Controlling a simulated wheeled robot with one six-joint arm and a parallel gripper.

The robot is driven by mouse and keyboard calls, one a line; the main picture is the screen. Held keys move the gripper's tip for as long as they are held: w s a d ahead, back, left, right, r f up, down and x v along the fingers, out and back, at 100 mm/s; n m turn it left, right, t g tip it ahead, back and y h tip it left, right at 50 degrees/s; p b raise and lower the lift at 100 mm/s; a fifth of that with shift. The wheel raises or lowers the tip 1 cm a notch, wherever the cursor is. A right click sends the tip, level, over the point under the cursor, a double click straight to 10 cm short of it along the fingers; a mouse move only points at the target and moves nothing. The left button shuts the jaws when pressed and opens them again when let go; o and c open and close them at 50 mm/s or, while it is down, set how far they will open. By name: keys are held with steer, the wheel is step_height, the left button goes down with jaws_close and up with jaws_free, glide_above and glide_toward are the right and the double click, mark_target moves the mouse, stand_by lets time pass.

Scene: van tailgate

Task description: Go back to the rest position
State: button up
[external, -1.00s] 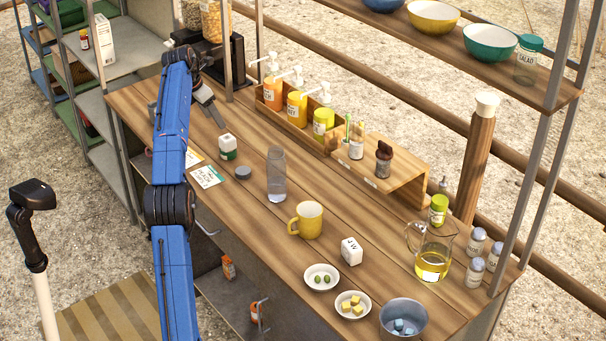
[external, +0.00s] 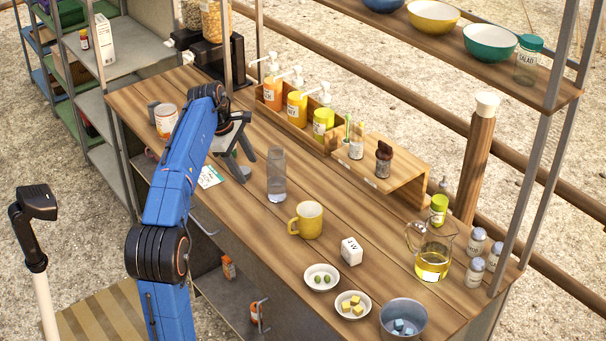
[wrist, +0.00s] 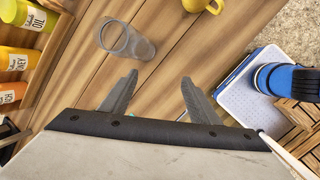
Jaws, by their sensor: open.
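My gripper (external: 243,167) is open and empty above the left part of the wooden counter (external: 330,245). Its two fingers point down and stand apart in the wrist view (wrist: 150,98). My blue arm reaches up from the bottom and bends over toward the counter. A clear glass (external: 276,176) stands upright just to the right of my gripper, apart from it. It also shows ahead of the fingers in the wrist view (wrist: 127,40). A white card (external: 210,177) lies partly hidden beside my arm.
A labelled can (external: 166,120) stands at the counter's left end. A yellow mug (external: 306,220), a white cube (external: 351,251) and small bowls (external: 322,277) stand to the right. A bottle rack (external: 268,97) and wooden stand (external: 385,165) line the back. A shelf post (external: 228,50) rises behind.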

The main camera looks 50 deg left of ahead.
steer(key=s+d+f+m, duration=0.2)
steer(key=s+d+m, duration=0.1)
steer(key=d, duration=0.4)
steer(key=s+d+f+m, duration=0.2)
steer(key=d+f+m, duration=0.1)
steer(key=d, duration=0.5)
steer(key=s+d+f+m+y, duration=0.1)
steer(key=s+d+f+m, duration=0.2)
steer(key=d+m, duration=0.2)
steer(key=shift+s+d, duration=0.2)
steer(key=shift+d, duration=0.7)
steer(key=shift+s+d, duration=0.15)
steer(key=shift+d, duration=0.7)
steer(key=s+d+f+m, duration=0.6)
steer(key=s+f, duration=0.2)
steer(key=s+d+f+m+t, duration=0.1)
steer(key=s+d+f+m, duration=0.5)
steer(key=s+f+m, duration=0.1)
step_height(320, 180, down, 2)
steer(key=shift+s+d+f, duration=0.15)
steer(key=shift+s+d, duration=0.05)
steer(key=shift+s, duration=0.45)
